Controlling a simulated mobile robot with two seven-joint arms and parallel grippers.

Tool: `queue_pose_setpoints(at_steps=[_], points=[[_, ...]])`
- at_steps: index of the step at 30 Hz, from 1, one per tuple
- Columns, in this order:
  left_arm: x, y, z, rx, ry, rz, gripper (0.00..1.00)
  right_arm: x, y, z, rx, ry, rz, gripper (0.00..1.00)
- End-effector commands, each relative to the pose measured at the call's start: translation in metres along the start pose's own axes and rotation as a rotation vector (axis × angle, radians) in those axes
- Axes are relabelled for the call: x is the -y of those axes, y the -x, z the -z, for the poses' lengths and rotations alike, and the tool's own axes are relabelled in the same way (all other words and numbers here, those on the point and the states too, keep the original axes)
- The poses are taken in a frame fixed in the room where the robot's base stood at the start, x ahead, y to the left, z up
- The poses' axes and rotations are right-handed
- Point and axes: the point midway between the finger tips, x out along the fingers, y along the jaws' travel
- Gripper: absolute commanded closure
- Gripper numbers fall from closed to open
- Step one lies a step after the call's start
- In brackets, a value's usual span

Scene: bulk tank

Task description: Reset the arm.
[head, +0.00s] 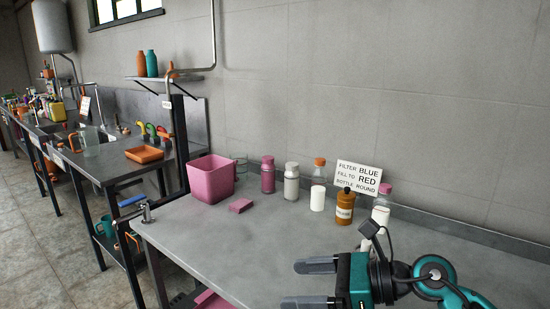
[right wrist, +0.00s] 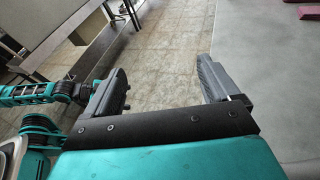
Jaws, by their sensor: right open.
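My right gripper (head: 310,284) is over the front right of the grey counter (head: 235,245) in the head view. Its two dark fingers are spread apart with nothing between them, pointing left. In the right wrist view the same gripper (right wrist: 163,78) is open, with tiled floor showing between the fingers and the counter edge at right. Teal and black links of my other arm show at the left of the right wrist view; its gripper is not clearly seen.
On the counter are a pink tub (head: 211,180), a pink block (head: 241,205), several bottles along the wall, a brown jar (head: 345,207) and a sign (head: 359,178). A clamp (head: 145,212) sits at the left edge. The counter's middle is clear.

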Motion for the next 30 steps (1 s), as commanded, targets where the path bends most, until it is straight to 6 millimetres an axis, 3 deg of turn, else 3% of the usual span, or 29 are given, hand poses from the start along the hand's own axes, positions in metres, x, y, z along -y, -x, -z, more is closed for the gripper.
queue_pose_setpoints(at_steps=[2,6,11,14,20,23,27,28,30], points=[[0.000,0.001,-0.002,0.004,0.000,0.000,0.19,-0.009,-0.003,-0.027,0.214,-0.162,0.032,0.11],[0.000,0.002,-0.003,0.007,0.001,0.000,0.19,-0.004,0.015,-0.064,0.561,-0.487,0.104,0.11],[-0.001,0.003,-0.006,0.013,0.002,-0.001,0.19,0.018,0.056,-0.071,0.918,-0.907,0.209,0.11],[-0.001,0.003,-0.007,0.015,0.002,-0.001,0.19,0.033,0.084,-0.052,1.117,-1.189,0.292,0.11],[-0.001,0.003,-0.008,0.016,0.002,-0.001,0.19,0.041,0.131,0.031,1.451,-1.773,0.511,0.11],[-0.001,0.003,-0.008,0.016,0.002,-0.001,0.19,0.025,0.145,0.083,1.581,-2.066,0.655,0.11],[-0.001,0.003,-0.008,0.016,0.002,-0.001,0.19,-0.015,0.153,0.148,1.698,-2.422,0.885,0.11],[-0.001,0.003,-0.008,0.017,0.002,-0.001,0.19,-0.025,0.154,0.159,-1.696,2.460,-0.925,0.11],[-0.001,0.003,-0.008,0.017,0.002,-0.001,0.19,-0.046,0.155,0.178,-1.574,2.363,-0.939,0.11]])
